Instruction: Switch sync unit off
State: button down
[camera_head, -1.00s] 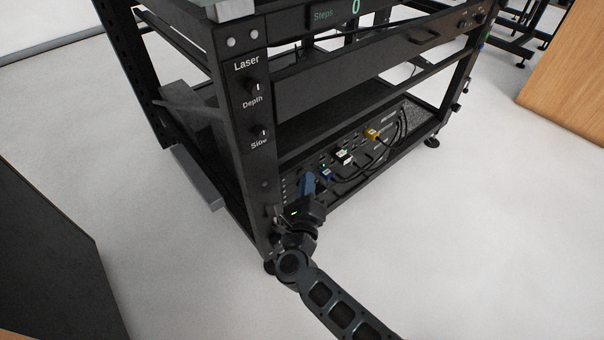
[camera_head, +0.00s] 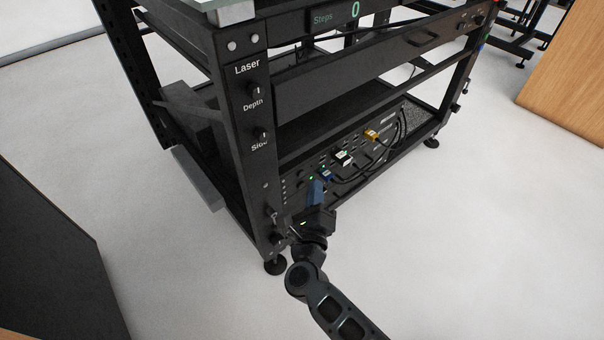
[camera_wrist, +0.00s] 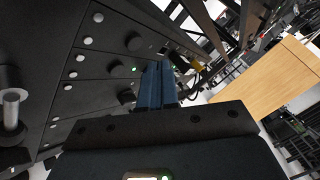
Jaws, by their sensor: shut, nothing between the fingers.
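The lower rack unit (camera_head: 300,170) is a black panel with sockets, small knobs and plugged cables; no label naming it the sync unit is readable. In the wrist view the shut fingers (camera_wrist: 157,72) point toward the panel beside a green light. I cannot tell whether they touch it. The panel behind the fingers is hidden.
A metal toggle-like part (camera_wrist: 12,105) stands close at the left in the wrist view. Blue, white and yellow plugs (camera_head: 371,134) with black cables sit right of the gripper. The rack's front post (camera_head: 258,150) carries Laser knobs. Open floor lies in front.

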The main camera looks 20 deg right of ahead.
jog(key=s, duration=0.1)
jog(key=s+d, duration=0.1)
jog(key=s, duration=0.2)
jog(key=shift+s+d+p, duration=0.25)
jog(key=shift+s+p, duration=0.05)
jog(key=shift+p, duration=0.05)
